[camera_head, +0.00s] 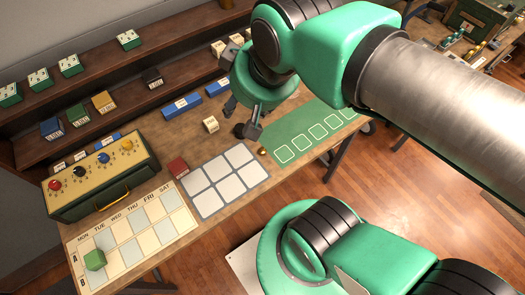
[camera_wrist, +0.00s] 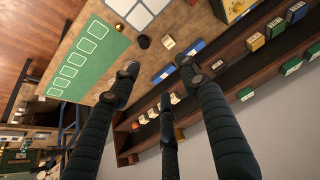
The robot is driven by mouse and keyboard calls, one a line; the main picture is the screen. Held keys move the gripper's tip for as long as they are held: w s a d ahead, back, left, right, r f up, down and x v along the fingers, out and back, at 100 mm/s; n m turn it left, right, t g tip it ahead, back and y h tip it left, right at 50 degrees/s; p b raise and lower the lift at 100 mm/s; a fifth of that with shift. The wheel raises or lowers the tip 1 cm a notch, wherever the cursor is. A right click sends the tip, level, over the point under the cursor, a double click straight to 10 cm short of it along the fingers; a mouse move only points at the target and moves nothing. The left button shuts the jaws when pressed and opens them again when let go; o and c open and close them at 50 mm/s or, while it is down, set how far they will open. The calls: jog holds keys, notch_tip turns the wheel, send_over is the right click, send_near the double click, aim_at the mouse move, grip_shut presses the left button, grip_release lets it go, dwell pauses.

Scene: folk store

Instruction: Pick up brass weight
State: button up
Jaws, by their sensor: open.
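A small brass-coloured piece, likely the brass weight (camera_head: 262,152), sits on the wooden table between the grey tiled mat (camera_head: 209,211) and the green mat (camera_head: 313,130). My gripper (camera_head: 242,118) is above the table, behind the brass piece and towards the shelf. In the wrist view my gripper (camera_wrist: 158,66) has its fingers spread, with nothing between them. A small dark round object (camera_wrist: 143,41) stands on the table beyond the fingertips.
A cream block (camera_head: 210,125) and blue boxes (camera_head: 189,103) stand near the shelf. A red box (camera_head: 178,167) and the knobbed panel box (camera_head: 102,177) are left. The green mat looks clear.

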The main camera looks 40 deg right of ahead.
jog(key=w+d+f+g+p, duration=0.1)
jog(key=w+d+f+g, duration=0.1)
jog(key=f, duration=0.7)
jog(key=w+d+f+m+g+p, duration=0.1)
jog(key=w+d+f+p, duration=0.1)
jog(key=d+f, duration=0.3)
jog(key=w+d+f+g+p, duration=0.2)
jog(key=w+d+f, duration=0.2)
jog(key=f, duration=0.9)
jog(key=shift+w+f+g, duration=0.25)
jog(key=shift+g, duration=0.05)
jog(key=shift+f, duration=0.1)
jog(key=b, duration=0.1)
send_over(262, 149)
jog(key=shift+d+f, duration=0.15)
jog(key=shift+f, duration=4)
jog(key=shift+f, duration=0.1)
